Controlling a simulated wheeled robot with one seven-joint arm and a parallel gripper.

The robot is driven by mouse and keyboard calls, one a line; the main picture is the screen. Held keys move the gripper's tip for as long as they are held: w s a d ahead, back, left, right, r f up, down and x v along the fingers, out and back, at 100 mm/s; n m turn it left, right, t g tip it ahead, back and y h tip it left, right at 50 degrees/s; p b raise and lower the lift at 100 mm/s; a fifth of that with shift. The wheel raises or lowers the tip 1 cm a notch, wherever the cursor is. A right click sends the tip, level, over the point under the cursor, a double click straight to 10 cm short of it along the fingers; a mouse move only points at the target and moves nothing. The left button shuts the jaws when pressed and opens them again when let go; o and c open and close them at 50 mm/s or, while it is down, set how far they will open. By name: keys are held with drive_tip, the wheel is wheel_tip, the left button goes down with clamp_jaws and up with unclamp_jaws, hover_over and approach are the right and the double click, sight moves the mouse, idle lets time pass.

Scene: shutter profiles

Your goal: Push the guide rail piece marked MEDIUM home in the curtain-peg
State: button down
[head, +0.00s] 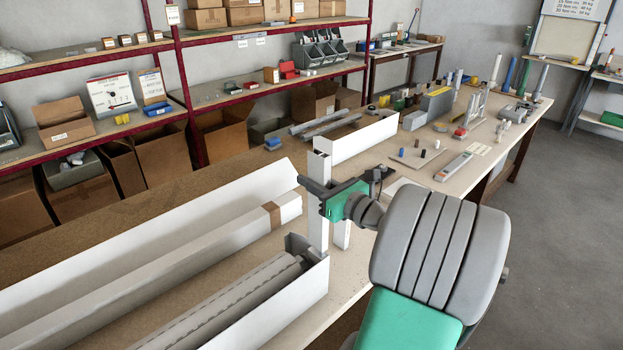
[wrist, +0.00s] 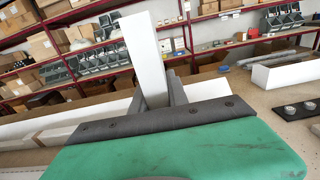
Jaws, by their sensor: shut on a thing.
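A white guide rail piece (head: 318,230) stands upright in my gripper (head: 316,193). Its open hollow top shows in the head view. In the wrist view the rail (wrist: 146,58) rises, slightly tilted in the picture, between the dark fingers (wrist: 160,98). My gripper is shut on it. The rail's lower end is beside the grey end piece (head: 298,244) of the near white shutter box (head: 300,305); I cannot tell whether they touch. A second short white upright piece (head: 342,235) shows just right of the rail. No MEDIUM marking is readable, and I cannot make out the peg.
A long white profile (head: 170,262) and a slatted curtain (head: 225,305) lie left of the rail. A white box section (head: 355,138) stands behind my gripper. A plate with small pegs (head: 415,156) and several tools lie farther along the bench. Red-framed shelves (head: 180,75) stand behind.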

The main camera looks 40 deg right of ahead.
drive_tip(key=shift+f+b, duration=0.4)
drive_tip(key=shift+f, duration=0.75)
drive_tip(key=c, duration=1.2)
unclamp_jaws()
